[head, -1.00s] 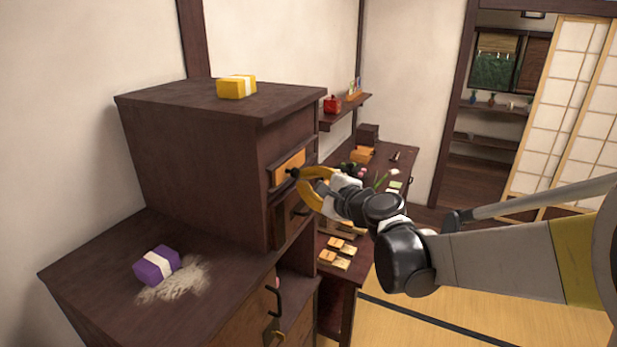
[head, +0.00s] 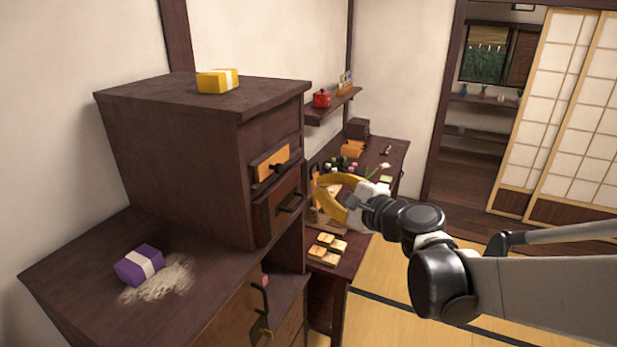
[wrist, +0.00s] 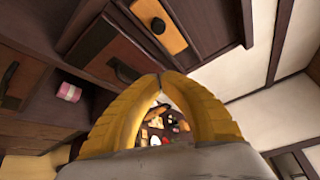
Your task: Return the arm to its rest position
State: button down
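My gripper (head: 318,182) has yellow curved fingers and hangs in the air to the right of the small drawers of the dark cabinet (head: 180,140). In the wrist view the fingertips (wrist: 160,76) meet, with a narrow gap lower between the fingers and nothing held. My arm reaches in from the right edge. The upper small drawer has an orange front (head: 271,163) with a dark knob; it also shows in the wrist view (wrist: 160,22). The darker drawer below it (head: 278,207) has a black handle and stands apart from the gripper.
A yellow block (head: 217,81) sits on the cabinet top. A purple block (head: 138,265) lies on the lower top beside a pale powdery patch (head: 160,283). A desk (head: 338,272) with small items stands behind the gripper. A wall shelf (head: 332,106) is above. Tatami (head: 390,320) is open at right.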

jog(key=shift+s+d, duration=0.1)
jog(key=shift+s, duration=0.3)
jog(key=s+f+n+g+h+b, duration=0.35)
jog(key=s+f+n+b, duration=0.25)
jog(key=s+f+n, duration=0.45)
jog(key=s+d+f+n+g+h+b, duration=0.1)
jog(key=s+d+f+n+h+b, duration=0.1)
jog(key=s+d+f, duration=0.3)
jog(key=s+d+f+n+g+h+b, duration=0.2)
jog(key=s+d+f+n+h+b, duration=0.1)
jog(key=s, duration=0.6)
notch_tip(320, 180, down, 3)
jog(key=shift+s+d+f+n, duration=0.2)
jog(key=shift+d+n, duration=0.35)
jog(key=shift+d, duration=0.6)
